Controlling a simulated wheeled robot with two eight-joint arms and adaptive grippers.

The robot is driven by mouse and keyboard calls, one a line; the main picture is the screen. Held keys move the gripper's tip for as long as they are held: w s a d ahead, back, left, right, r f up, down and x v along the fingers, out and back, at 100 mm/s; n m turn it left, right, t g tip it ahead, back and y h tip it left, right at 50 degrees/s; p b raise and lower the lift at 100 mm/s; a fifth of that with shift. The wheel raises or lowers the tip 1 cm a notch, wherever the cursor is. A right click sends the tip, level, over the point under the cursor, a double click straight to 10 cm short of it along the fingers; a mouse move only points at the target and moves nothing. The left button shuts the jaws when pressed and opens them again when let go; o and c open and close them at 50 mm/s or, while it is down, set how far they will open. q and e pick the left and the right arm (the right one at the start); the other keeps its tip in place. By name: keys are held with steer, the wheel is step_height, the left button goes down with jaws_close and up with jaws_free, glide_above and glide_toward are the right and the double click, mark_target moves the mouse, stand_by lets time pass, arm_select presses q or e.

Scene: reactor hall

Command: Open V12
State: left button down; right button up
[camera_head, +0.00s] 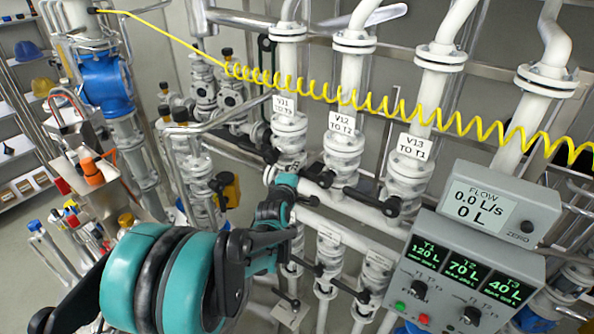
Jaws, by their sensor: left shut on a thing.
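Valve V12 (343,164) sits on the middle white pipe below its label "V12 TO T1" (342,124). Its black lever handle (325,179) points left and toward me. My left gripper (291,190) comes in from the lower left, teal and black. It is shut at the lever's left end, apparently on the V12 handle. The exact contact is partly hidden by the fingers. My right gripper is not in view. The flow meter (485,207) reads 0.0 L/s and 0 L.
Valves V11 (289,142) and V13 (408,180) stand close on either side. A coiled yellow hose (375,102) crosses in front of the pipes. The tank panel (470,268) at lower right shows T1 120 L, T2 70 L, T3 40 L. More levers lie below.

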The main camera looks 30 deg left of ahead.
arm_select(q)
steer(key=d+f+n+g+h+b, duration=0.2)
steer(key=d+f+n+h+b, duration=0.5)
steer(key=d+f+n+h, duration=0.1)
steer(key=shift+s+d+f+n, duration=0.5)
steer(key=shift+d+n, duration=0.45)
steer(key=shift+n, duration=0.55)
steer(key=shift+h, duration=0.3)
steer(key=c, duration=1.4)
jaws_free()
steer(key=shift+r, duration=0.1)
